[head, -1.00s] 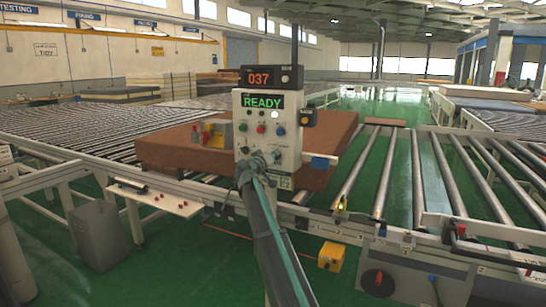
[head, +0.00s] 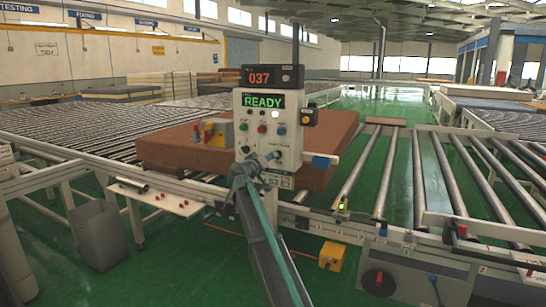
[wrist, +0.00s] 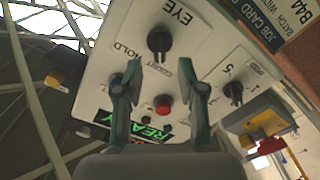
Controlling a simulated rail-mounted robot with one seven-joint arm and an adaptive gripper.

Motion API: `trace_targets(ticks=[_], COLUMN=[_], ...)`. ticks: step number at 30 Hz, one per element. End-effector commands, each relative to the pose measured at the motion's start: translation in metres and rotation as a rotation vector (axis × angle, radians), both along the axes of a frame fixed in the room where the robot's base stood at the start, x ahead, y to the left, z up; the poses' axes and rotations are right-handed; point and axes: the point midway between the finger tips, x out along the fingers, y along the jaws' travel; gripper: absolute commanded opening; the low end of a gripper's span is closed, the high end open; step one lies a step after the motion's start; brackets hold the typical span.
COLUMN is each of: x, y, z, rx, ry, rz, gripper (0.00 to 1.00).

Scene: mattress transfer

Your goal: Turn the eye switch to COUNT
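The eye switch (wrist: 160,40) is a black rotary knob under the EYE label on the white control panel (head: 250,118). The panel appears upside down in the wrist view, with HOLD and what looks like COUNT lettered around the knob. I cannot tell clearly which label its pointer faces. My gripper (wrist: 162,68) is open and empty, its two fingers apart, with the knob just beyond and between the fingertips in the picture. In the head view my gripper (head: 256,166) is at the panel's lower part and hides some of it.
The green display (head: 263,101) reads READY and the counter (head: 272,77) reads 037. A brown mattress (head: 175,148) lies behind the panel.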

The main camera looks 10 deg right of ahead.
Motion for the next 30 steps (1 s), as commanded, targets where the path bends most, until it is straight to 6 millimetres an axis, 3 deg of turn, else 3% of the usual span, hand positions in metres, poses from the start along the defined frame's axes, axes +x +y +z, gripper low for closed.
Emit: trace_targets(ticks=[1,6,12,30], x=[-0.013,-0.038,-0.057,-0.062], y=[0.006,0.024,0.037,0.039], z=[-0.001,0.000,0.001,-0.002], rx=[0.000,0.000,0.000,-0.028], ry=[-0.001,-0.001,-0.001,0.036], rz=[0.001,0.001,0.001,-0.011], gripper=[0.40,0.40,0.40,0.40])
